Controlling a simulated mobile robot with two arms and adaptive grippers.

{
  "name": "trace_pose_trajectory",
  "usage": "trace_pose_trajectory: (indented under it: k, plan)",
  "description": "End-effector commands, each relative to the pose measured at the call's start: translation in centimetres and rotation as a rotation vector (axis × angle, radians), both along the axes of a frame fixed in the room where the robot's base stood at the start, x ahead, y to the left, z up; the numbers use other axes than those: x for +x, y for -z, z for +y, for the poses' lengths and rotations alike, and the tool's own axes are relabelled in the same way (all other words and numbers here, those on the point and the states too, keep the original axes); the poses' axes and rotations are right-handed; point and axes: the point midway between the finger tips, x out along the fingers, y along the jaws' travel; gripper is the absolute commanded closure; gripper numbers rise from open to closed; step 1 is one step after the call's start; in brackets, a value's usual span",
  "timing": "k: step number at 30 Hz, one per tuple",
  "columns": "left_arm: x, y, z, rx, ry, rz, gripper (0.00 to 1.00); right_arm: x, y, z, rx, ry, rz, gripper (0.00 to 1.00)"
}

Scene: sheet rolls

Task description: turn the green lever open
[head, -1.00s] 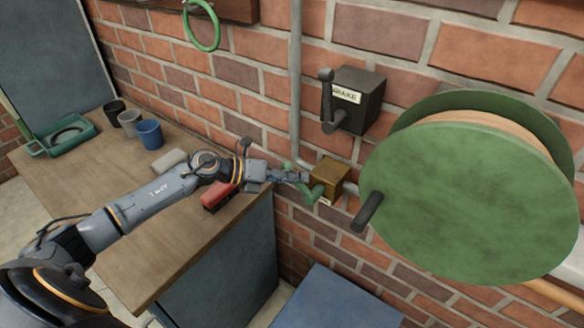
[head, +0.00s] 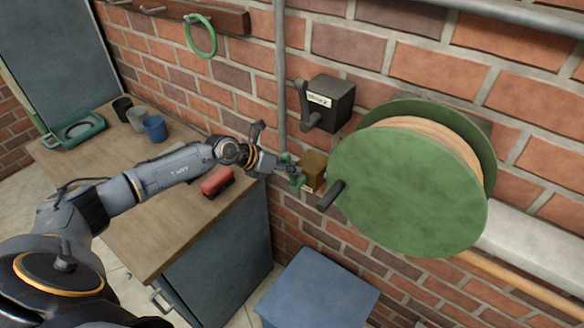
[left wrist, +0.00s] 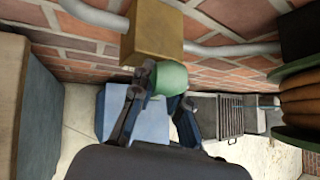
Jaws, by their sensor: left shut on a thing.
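The green lever (head: 297,182) is on the left side of a small brass valve box (head: 314,166) on the pipe along the brick wall. My left gripper (head: 288,170) is at the lever, shut on it. In the left wrist view the lever's rounded green end (left wrist: 170,78) sits between my dark fingers, just below the brass box (left wrist: 153,30). The fingers partly hide the lever, so its exact angle is hard to tell. My right gripper is not in view.
A large green reel (head: 410,190) with a dark handle (head: 330,195) stands close right of the valve. A black brake box (head: 330,103) is above. A wooden bench (head: 130,215) with cups and a red-black object (head: 217,182) is left; a blue box (head: 318,290) is below.

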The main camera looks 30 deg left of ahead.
Motion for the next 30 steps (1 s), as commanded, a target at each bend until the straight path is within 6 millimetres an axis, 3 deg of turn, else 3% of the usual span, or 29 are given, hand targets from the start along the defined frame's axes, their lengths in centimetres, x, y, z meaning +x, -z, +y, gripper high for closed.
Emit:
trace_pose_trajectory:
  k: [11, 12, 15, 25, 30]
  plan:
    - [-0.1, 0.1, -0.1, 0.002, 0.002, 0.002, 1.00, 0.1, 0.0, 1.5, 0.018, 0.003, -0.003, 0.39]
    - [-0.1, 0.1, -0.1, 0.002, 0.002, 0.002, 0.77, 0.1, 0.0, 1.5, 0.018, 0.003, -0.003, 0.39]
    - [-0.1, 0.1, -0.1, 0.002, 0.002, 0.002, 0.61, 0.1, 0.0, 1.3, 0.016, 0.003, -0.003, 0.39]
    - [-0.2, -0.1, 0.1, 0.002, 0.001, 0.000, 0.61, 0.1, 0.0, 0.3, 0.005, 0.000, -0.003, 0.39]
    - [-1.5, -1.3, 1.2, 0.005, 0.000, 0.000, 0.61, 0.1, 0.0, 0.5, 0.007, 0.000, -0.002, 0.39]
